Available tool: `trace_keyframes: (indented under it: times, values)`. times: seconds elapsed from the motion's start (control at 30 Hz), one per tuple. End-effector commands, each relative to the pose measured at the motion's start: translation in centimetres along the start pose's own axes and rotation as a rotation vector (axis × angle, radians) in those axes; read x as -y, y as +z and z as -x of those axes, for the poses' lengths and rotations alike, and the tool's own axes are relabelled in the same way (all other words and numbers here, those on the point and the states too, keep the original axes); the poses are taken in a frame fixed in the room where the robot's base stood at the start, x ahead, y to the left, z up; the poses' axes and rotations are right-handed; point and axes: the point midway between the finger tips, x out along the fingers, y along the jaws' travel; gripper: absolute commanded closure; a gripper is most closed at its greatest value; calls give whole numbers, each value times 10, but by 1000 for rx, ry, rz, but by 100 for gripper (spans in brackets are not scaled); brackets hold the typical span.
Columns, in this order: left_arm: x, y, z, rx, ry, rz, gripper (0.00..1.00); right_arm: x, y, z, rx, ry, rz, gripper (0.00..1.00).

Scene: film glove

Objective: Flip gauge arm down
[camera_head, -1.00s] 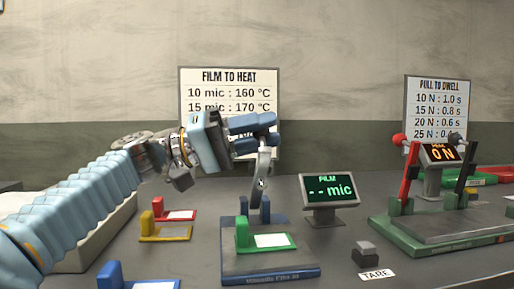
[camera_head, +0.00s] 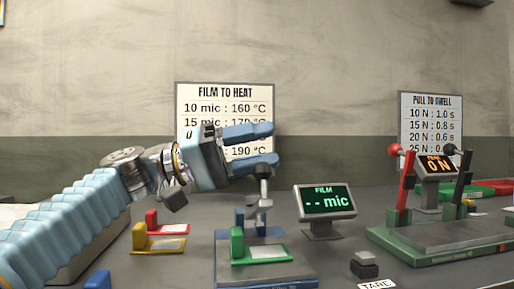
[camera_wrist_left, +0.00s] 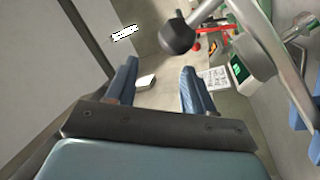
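The film gauge has a blue-edged base (camera_head: 268,281) and a grey metal arm (camera_head: 260,206) with a grey knob (camera_head: 263,172) at its top. The arm stands up from the back of the base. My left gripper (camera_head: 274,143) is open and empty, its blue fingers apart one above the other, with the lower finger just above the knob. Whether they touch is unclear. In the left wrist view, a dark round knob (camera_wrist_left: 177,37) and a grey metal bar (camera_wrist_left: 268,50) show beyond and right of the fingers. My right gripper is not in view.
A green holder with a white film (camera_head: 265,251) sits on the gauge. Red (camera_head: 172,229) and yellow (camera_head: 158,245) holders lie left of it. The film display (camera_head: 325,201) stands to the right, beside the pull tester with red lever (camera_head: 405,180). A dark button (camera_head: 364,267) is in front.

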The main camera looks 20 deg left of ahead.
Motion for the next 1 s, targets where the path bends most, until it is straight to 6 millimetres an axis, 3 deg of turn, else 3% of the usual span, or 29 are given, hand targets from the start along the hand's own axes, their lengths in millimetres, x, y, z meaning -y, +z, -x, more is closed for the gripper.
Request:
trace_keyframes:
  times: [0.27,0.7,1.0]
  values:
    - [0,0,3,-1,0,-2,47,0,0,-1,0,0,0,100]
    - [0,0,69,-2,0,-1,47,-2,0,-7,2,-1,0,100]
    - [0,0,76,-1,0,-1,47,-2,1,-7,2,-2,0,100]
